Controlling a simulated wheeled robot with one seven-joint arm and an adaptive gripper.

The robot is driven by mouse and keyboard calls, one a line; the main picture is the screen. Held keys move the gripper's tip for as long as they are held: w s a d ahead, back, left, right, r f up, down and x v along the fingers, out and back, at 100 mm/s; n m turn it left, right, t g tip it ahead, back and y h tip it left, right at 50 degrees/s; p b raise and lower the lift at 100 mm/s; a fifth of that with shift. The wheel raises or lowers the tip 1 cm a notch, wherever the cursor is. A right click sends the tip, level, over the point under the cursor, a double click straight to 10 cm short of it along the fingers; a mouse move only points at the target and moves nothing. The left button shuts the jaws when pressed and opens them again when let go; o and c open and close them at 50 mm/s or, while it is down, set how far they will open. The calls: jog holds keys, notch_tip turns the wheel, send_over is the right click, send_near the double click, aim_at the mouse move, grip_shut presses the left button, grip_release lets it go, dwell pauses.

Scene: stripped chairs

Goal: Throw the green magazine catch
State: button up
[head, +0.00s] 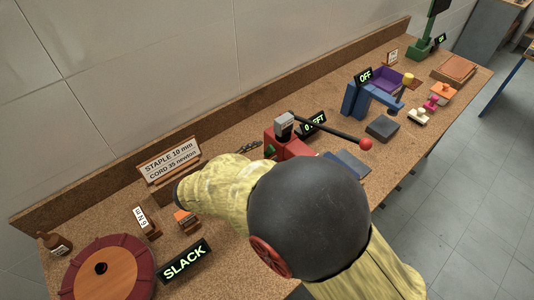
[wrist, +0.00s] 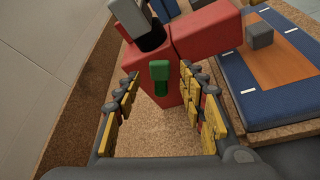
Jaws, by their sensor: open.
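The green magazine catch (wrist: 160,77) is a small upright green block on the near face of the red stapler (wrist: 205,35) in the wrist view. A bit of the green catch also shows in the head view (head: 270,150), on the left side of the red stapler (head: 291,146). My gripper (wrist: 159,80) is open, its yellow-padded fingers apart to the left and right of the catch. Nothing is between the pads near the camera, and I cannot tell whether the fingertips touch the stapler. In the head view my arm hides the gripper.
A blue pad with an orange panel (wrist: 270,55) lies right of the stapler. A black lever with a red knob (head: 366,145) reaches right. A sign stand (head: 170,160), an orange block (head: 184,217), a SLACK display (head: 184,261) and a round red-rimmed turntable (head: 135,262) stand left.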

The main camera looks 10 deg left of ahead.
aim_at(271, 151)
jog(key=shift+b+x, duration=0.3)
jog(key=shift+x, duration=1.1)
jog(key=shift+c, duration=0.8)
grip_shut()
